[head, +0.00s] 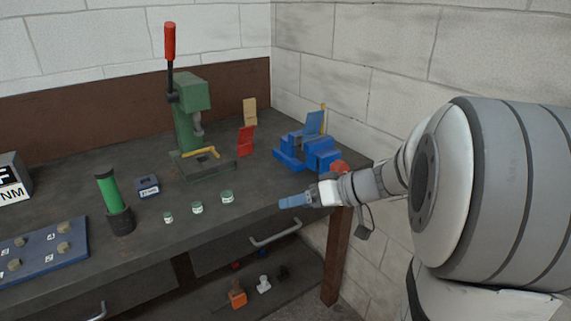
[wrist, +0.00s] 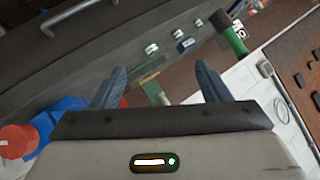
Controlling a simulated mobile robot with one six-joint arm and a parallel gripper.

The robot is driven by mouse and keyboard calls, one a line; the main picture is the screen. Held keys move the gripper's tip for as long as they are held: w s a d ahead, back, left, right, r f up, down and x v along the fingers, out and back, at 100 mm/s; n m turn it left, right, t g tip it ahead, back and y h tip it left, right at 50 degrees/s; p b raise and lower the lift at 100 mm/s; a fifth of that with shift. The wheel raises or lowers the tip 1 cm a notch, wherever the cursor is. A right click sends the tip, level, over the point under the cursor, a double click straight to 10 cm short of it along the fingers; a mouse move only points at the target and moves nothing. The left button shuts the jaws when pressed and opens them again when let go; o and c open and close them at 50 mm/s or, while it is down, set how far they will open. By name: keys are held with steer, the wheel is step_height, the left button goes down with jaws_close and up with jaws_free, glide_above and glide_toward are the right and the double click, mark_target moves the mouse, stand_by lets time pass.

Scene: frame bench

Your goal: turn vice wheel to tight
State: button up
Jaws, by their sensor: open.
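The blue vice (head: 318,154) stands on the bench at the back right, near the wall. Its red wheel (head: 340,167) shows at its right front, partly hidden behind my arm. My gripper (head: 284,203) is at the bench's front edge, left of and nearer than the wheel, apart from it. In the wrist view, the fingers of my gripper (wrist: 158,85) are spread with nothing held between them. The red wheel (wrist: 17,141) and part of the blue vice (wrist: 50,120) lie at the lower left there, outside the fingers.
A green press (head: 190,115) with a red-topped lever stands left of the vice. A red piece (head: 246,141) stands between them. Several small jars (head: 197,208), a green cylinder (head: 107,190) and a blue board (head: 45,250) occupy the bench's left and front. A drawer handle (head: 275,236) sticks out below.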

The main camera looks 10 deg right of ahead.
steer(key=w+d+f+t+b, duration=0.45)
steer(key=w+d, duration=0.25)
steer(key=d, duration=0.2)
steer(key=t+h+b, duration=0.2)
steer(key=t+h, duration=0.1)
steer(key=t, duration=0.2)
glide_toward(342, 172)
steer(key=w, duration=0.3)
steer(key=shift+m, duration=0.3)
steer(key=x, duration=0.3)
steer(key=a+p+x, duration=0.1)
steer(key=x, duration=0.3)
steer(key=shift+f, duration=0.1)
